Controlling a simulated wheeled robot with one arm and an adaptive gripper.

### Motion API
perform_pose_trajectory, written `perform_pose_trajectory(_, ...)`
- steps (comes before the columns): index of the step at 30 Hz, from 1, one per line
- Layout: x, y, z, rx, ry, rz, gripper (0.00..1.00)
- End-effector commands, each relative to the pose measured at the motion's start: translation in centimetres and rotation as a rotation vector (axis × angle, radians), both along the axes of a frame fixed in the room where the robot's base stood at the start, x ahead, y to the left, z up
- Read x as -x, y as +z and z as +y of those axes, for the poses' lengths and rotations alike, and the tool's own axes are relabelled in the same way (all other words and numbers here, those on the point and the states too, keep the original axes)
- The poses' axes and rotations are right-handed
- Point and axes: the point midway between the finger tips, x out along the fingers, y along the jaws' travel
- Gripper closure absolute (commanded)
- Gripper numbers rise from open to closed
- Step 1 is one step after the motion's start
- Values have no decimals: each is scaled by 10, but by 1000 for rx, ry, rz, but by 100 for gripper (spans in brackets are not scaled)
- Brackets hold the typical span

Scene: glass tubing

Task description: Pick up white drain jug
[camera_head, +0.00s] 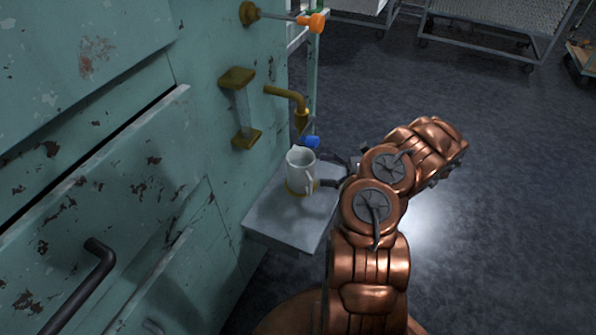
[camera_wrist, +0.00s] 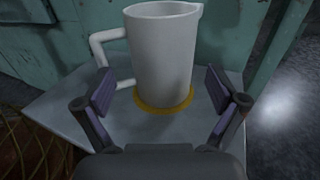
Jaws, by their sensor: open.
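The white drain jug (camera_head: 301,170) stands upright on a yellow ring on a small grey shelf (camera_head: 283,235) fixed to the green machine. In the wrist view the jug (camera_wrist: 163,55) is straight ahead, its handle on the left and its spout at the upper right. My gripper (camera_wrist: 162,93) is open, with one finger on each side of the jug's lower part. The left finger is near the lower end of the handle; I cannot tell whether it touches. In the head view my gripper (camera_head: 335,180) is at the right of the jug, partly hidden by my arm.
A brass tap (camera_head: 290,97) with a blue handle (camera_head: 309,142) is just above the jug. A brass sight gauge (camera_head: 239,107) and a valve with an orange knob (camera_head: 316,22) are on the machine. A black handle (camera_head: 85,285) projects at lower left.

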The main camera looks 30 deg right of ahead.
Motion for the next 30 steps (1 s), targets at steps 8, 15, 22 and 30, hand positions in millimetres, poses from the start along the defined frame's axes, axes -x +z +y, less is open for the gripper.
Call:
perform_pose_trajectory(8, -14, -1, 17, 3, 4, -2, 5)
perform_pose_trajectory(15, -32, -3, 38, -1, 5, -2, 5)
perform_pose_trajectory(22, -43, -2, 53, 1, 0, 1, 5)
perform_pose_trajectory(30, -43, -2, 52, 1, -1, 0, 15)
